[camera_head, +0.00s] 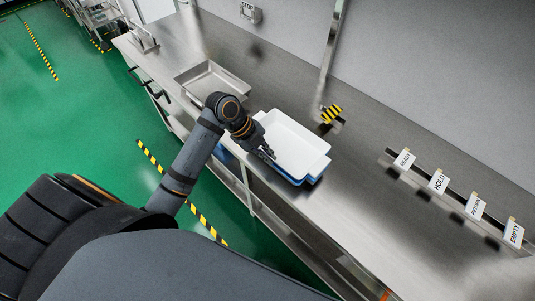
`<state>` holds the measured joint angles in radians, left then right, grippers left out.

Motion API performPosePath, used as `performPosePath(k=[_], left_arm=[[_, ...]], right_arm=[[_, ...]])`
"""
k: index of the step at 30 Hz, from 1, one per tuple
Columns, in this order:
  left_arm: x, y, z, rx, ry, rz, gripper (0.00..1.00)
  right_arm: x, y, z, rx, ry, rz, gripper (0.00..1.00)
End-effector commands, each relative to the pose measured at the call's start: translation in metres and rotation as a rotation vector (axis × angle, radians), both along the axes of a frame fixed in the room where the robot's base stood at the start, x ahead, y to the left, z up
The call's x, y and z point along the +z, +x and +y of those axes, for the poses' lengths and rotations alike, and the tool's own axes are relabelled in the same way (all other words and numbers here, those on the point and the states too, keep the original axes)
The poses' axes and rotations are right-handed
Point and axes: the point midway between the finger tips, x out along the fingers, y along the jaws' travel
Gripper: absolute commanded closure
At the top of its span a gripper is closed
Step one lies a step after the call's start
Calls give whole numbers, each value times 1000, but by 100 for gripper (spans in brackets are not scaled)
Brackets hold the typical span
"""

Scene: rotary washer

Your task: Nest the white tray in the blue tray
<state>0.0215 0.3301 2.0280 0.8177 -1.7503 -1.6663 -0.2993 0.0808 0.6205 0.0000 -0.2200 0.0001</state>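The white tray (297,147) is over the blue tray (312,181) on the steel counter, near its front edge. Only parts of the blue tray show, mainly below the white tray's near end. I cannot tell whether the white tray rests fully inside it. My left gripper (267,152) is at the left rim of the white tray, its fingers pointing down and close to the rim. The fingers are small and dark, so whether they are closed on the rim is unclear. My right gripper is not in view.
A steel sink basin (212,80) lies left of the trays. A yellow-black striped block (331,114) on a post stands just behind them. Labelled cards, such as HOLD (439,182), stand along a rail at right. Bare counter (350,205) lies right of the trays.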

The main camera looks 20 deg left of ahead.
Motion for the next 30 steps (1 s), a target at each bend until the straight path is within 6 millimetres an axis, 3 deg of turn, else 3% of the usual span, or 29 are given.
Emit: performPosePath(k=[2,9,22,30], left_arm=[[-3,-2,1,1,0,9,97],[-4,-2,1,2,2,10,68],[3,-2,5,2,4,5,68],[53,-10,31,-1,12,3,68]], right_arm=[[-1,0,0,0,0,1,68],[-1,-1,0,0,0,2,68],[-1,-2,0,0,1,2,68],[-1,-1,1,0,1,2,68]])
